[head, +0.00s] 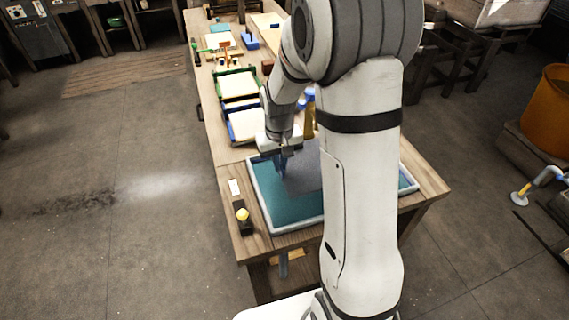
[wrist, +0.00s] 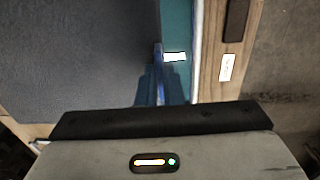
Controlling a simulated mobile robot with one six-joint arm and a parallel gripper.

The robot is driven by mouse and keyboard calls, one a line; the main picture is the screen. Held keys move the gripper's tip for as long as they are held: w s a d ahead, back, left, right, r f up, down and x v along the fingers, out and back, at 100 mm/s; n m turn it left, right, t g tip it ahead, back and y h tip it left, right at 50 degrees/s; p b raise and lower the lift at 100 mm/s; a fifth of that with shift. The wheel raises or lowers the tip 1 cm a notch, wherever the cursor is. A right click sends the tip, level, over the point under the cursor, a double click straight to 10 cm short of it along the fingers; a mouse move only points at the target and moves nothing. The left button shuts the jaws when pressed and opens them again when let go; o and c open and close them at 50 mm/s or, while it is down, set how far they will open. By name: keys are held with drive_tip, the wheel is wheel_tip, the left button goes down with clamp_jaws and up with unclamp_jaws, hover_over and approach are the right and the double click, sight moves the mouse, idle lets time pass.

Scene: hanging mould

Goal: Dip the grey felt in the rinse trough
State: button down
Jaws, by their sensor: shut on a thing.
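The grey felt (head: 304,168) is a flat dark grey sheet over the rinse trough. In the wrist view the felt (wrist: 70,60) fills the left side. The rinse trough (head: 280,214) is a shallow pale-rimmed tray with teal water, on the near end of the table; its rim also shows in the wrist view (wrist: 197,60). My gripper (head: 284,174) is shut on the felt's left edge, over the trough. My arm hides the right part of the felt and much of the trough. I cannot tell whether the felt touches the water.
The wooden table (head: 219,150) runs away from me. A green-framed tray (head: 238,84) and a blue-framed tray (head: 246,124) stand beyond the trough. A small dark block with a yellow knob (head: 243,214) and a white label (head: 235,187) lie left of the trough. An orange tub (head: 548,112) stands far right.

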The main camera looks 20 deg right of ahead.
drive_tip(key=shift+f+b, duration=5.15)
drive_tip(key=shift+f, duration=2.1)
drive_tip(key=shift+a, duration=0.15)
drive_tip(key=shift+a, duration=1.4)
drive_tip(key=shift+d, duration=0.15)
drive_tip(key=shift+d, duration=1.4)
drive_tip(key=shift+a, duration=0.15)
